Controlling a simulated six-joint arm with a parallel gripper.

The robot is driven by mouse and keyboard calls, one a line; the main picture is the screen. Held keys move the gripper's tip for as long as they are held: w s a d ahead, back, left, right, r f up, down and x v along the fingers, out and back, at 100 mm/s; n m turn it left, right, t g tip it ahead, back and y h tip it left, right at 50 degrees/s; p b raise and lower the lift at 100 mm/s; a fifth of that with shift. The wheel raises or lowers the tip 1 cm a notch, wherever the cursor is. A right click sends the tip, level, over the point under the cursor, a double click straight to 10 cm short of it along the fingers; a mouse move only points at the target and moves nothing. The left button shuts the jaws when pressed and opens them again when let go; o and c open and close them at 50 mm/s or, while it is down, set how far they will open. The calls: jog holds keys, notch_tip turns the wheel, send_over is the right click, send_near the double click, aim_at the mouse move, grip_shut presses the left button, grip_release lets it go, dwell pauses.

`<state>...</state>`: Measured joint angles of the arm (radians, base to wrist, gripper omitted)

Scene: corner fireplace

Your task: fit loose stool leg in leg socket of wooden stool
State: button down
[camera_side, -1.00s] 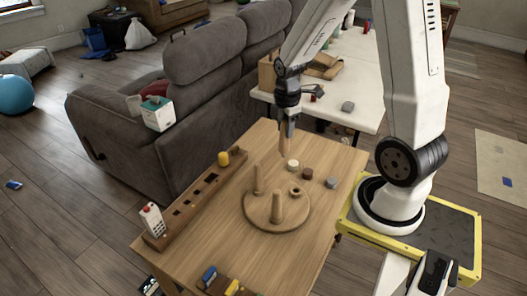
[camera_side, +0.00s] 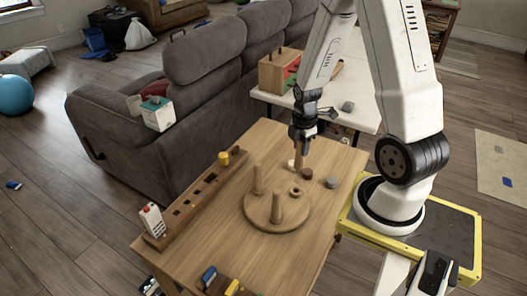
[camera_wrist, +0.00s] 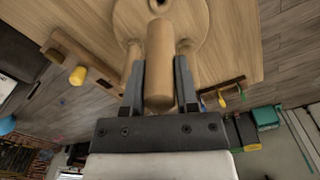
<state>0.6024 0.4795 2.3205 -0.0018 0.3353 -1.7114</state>
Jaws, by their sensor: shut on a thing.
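The wooden stool (camera_side: 264,215) lies upside down on the table, a round seat with two fixed legs, (camera_side: 258,179) and (camera_side: 277,208), standing up. Its raised ring-shaped leg socket (camera_side: 296,191) is at the seat's back right and looks empty. My gripper (camera_side: 302,140) is shut on the loose stool leg (camera_side: 300,157), which hangs roughly upright, apart from the socket and behind it in the side view. In the wrist view the leg (camera_wrist: 160,65) sits between both fingers of my gripper (camera_wrist: 158,82), with the stool seat (camera_wrist: 190,18) beyond it.
On the wooden table (camera_side: 225,240), a grey round piece (camera_side: 332,182) and a brown one (camera_side: 306,174) lie close to the leg. A slotted wooden rail (camera_side: 195,198) with a yellow peg (camera_side: 224,158) runs along the left edge. A white table (camera_side: 365,117) stands behind.

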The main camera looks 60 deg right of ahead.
aim_at(298, 172)
jog(key=shift+f, duration=0.75)
jog(key=shift+f, duration=0.2)
jog(key=shift+f, duration=3)
jog(key=shift+f, duration=1.25)
jog(key=shift+c, duration=1.4)
grip_release()
jog(key=shift+r, duration=0.1)
jog(key=shift+r, duration=3.75)
